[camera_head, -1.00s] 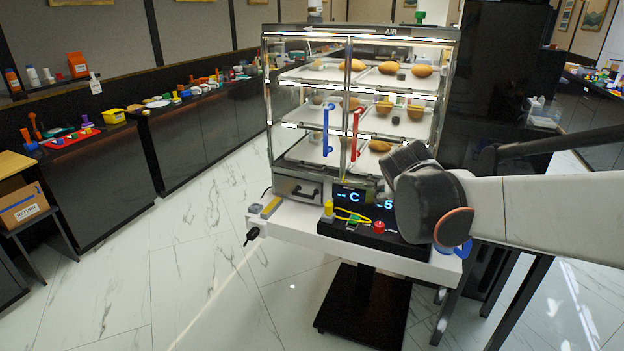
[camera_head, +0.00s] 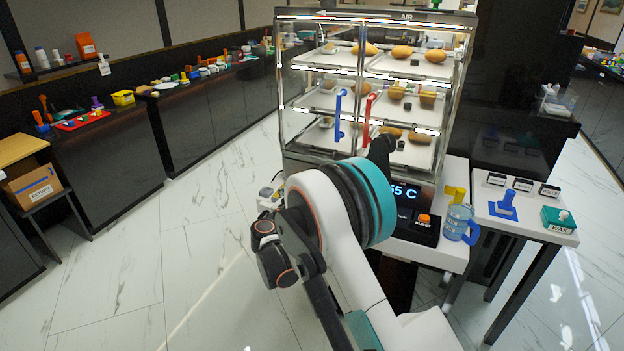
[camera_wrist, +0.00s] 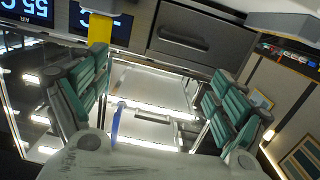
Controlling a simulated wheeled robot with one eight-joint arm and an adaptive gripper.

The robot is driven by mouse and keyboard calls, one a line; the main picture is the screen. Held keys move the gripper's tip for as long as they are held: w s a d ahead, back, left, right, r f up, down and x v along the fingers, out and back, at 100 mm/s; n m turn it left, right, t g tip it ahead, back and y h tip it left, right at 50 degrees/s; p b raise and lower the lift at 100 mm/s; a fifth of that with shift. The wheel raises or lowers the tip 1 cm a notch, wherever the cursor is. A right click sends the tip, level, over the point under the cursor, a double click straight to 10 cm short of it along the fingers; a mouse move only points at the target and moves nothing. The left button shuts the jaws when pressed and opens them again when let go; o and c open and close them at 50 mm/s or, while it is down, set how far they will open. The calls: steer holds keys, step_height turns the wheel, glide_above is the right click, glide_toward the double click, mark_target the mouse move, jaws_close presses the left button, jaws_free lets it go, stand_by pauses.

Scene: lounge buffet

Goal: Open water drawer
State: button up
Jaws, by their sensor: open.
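The water drawer (camera_wrist: 190,62) shows at the top of the wrist view, which is upside down, as a closed grey front with a dark bar handle (camera_wrist: 184,40). My gripper (camera_wrist: 158,72) is open, with one teal-padded finger at each side of the picture and nothing between them. The drawer front lies beyond the fingertips, and they look apart from the handle. In the head view my arm stands in front of the display case (camera_head: 385,75) and hides the drawer and most of my gripper.
The case has glass doors with a blue handle (camera_head: 339,114) and a red handle (camera_head: 369,118). A lit display (camera_wrist: 100,22) and a yellow part (camera_wrist: 100,28) sit beside the drawer. A blue jug (camera_head: 457,222) stands at right. The marble floor at left is clear.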

steer(key=a+f+t, duration=0.1)
steer(key=a+f, duration=0.2)
steer(key=a, duration=0.1)
steer(key=b+x, duration=0.1)
steer(key=x, duration=0.5)
steer(key=b+x, duration=0.2)
steer(key=x, duration=0.5)
steer(key=shift+d+r, duration=0.15)
steer(key=shift+d, duration=0.1)
